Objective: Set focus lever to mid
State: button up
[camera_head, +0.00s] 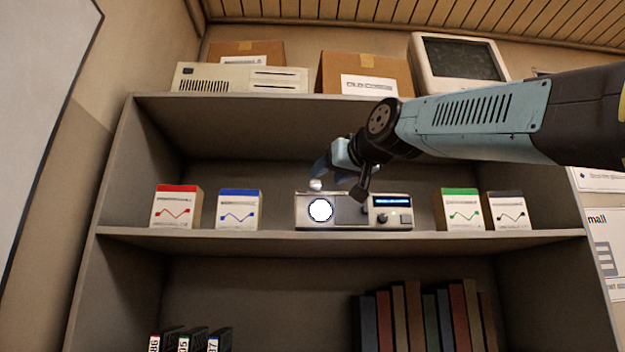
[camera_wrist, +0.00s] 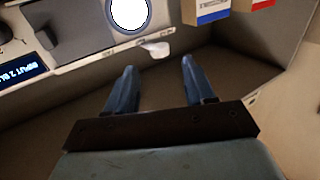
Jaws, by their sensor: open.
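A pale device (camera_head: 352,198) with a glowing round white window, a small blue display and knobs stands on the middle shelf. A small white lever tip (camera_head: 315,185) shows at its top edge above the round window. In the wrist view the device (camera_wrist: 95,48) is turned about, and the lever (camera_wrist: 157,49) sticks out from its edge. My gripper (camera_head: 322,166) is just above the lever. In the wrist view my gripper (camera_wrist: 158,65) is open and empty. The lever tip is just beyond the gap between the blue fingers, apparently not held. Its exact setting cannot be told.
Red (camera_head: 176,207) and blue (camera_head: 239,209) topped boxes stand left of the device; green (camera_head: 460,209) and dark (camera_head: 507,210) topped ones stand right. The upper shelf board (camera_head: 250,98) lies above my gripper. Shelf space behind the device looks clear.

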aim_at(317, 191)
jog(key=shift+x, duration=2.3)
jog(key=shift+c, duration=0.2)
grip_shut()
